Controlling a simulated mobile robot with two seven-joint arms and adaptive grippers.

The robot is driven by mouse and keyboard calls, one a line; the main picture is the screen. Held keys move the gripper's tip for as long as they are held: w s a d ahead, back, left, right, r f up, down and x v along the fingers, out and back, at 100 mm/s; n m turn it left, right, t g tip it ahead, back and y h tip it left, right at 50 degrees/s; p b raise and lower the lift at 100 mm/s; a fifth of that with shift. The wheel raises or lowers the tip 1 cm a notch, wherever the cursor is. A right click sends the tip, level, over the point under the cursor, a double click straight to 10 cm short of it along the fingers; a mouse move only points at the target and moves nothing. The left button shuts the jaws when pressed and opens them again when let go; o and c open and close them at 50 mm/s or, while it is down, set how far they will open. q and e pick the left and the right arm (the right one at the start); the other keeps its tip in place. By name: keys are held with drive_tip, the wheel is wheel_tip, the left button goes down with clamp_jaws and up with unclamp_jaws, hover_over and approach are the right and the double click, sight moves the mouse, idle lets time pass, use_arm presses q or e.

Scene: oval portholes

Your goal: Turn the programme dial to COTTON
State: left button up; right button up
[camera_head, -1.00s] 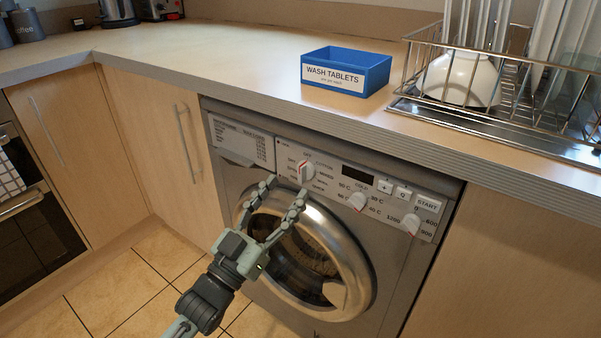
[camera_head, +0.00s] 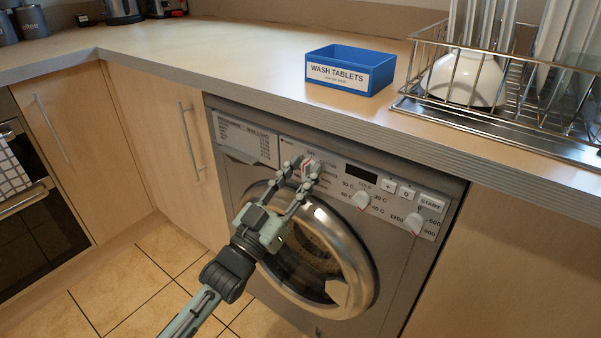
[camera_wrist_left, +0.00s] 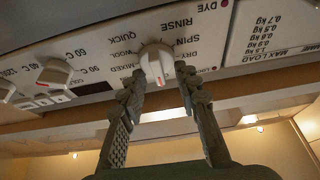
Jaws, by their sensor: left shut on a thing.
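The programme dial (camera_head: 307,167) is a round white knob with a raised grip and a red mark, on the washing machine's panel. My left gripper (camera_head: 303,171) reaches up in front of the round door with one finger on each side of the dial. In the left wrist view, which shows the panel upside down, the fingertips (camera_wrist_left: 160,78) close on the dial (camera_wrist_left: 155,62), and its red-marked end points down in the picture. Labels such as WOOL and MIXED show around it. The COTTON label is not readable now. My right gripper is not in view.
The washing machine door (camera_head: 300,255) bulges out below the panel. Two more dials, the temperature dial (camera_head: 361,200) and the spin dial (camera_head: 413,223), sit to the right. The worktop overhangs above. On it stand a blue wash tablets box (camera_head: 350,72) and a dish rack (camera_head: 480,105).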

use_arm(q)
drive_tip(key=shift+c, duration=0.9)
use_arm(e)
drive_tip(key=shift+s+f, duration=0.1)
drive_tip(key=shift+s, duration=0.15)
use_arm(q)
drive_tip(key=shift+m, duration=0.3)
